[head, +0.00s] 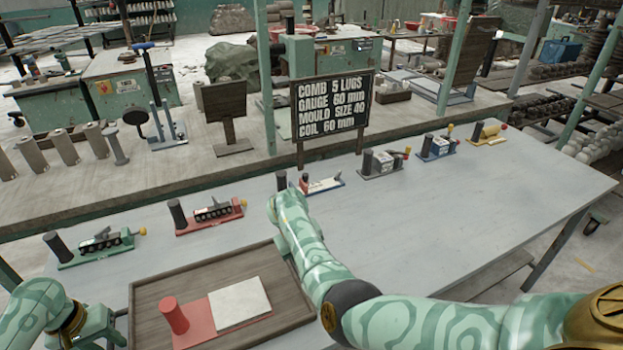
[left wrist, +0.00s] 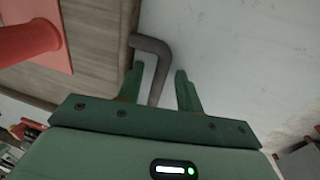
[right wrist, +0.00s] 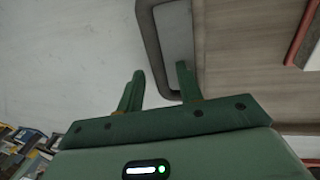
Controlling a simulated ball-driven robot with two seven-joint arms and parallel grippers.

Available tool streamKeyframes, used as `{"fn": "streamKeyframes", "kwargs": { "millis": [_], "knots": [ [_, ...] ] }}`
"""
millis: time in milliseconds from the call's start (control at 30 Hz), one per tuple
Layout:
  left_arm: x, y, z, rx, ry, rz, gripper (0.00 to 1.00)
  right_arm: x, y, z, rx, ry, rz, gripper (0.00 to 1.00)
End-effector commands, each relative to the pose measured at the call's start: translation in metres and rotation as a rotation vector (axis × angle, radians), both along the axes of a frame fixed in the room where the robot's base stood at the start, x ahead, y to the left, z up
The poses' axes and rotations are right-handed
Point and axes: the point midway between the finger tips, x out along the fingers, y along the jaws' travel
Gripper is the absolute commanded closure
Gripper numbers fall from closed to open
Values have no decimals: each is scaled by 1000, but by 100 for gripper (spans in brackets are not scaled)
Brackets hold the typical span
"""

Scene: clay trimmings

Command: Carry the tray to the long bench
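The brown wooden tray (head: 150,300) lies flat on a pale grey tabletop at the front. It carries a red base with a red post (head: 174,316) and an off-white slab (head: 239,303). My left gripper (head: 116,337) is at the tray's left side. In the left wrist view its fingers (left wrist: 160,88) stand apart with a dark bent handle (left wrist: 150,45) between them. In the right wrist view the right fingers (right wrist: 160,85) are apart at the end of another dark handle (right wrist: 152,40). Neither pair visibly clamps its handle.
Along the grey table (head: 430,230) stand several small tools on coloured bases, such as a red one (head: 209,216). A black sign (head: 333,105) stands behind them. A long grey bench (head: 110,180) with cylinders and stands runs behind the table. The grey table's right part is clear.

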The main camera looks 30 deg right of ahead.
Motion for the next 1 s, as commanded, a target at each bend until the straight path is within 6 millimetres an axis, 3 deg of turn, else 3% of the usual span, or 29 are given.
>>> {"fn": "streamKeyframes", "kwargs": {
  "millis": [267, 700, 867, 1000],
  "knots": [
    [1, 1, 13, -3, -2, -2, 64, 0, 1, 0, 1, 0, 0, 64],
    [2, 19, 104, 0, -2, -1, 64, 0, 1, 0, 1, 0, 0, 64],
    [2, 22, 117, 1, -1, 0, 64, 1, 1, 3, 1, -1, 1, 64],
    [2, 22, 118, 0, 1, 0, 64, 2, 6, 21, 1, -4, 1, 64]
  ]
}}
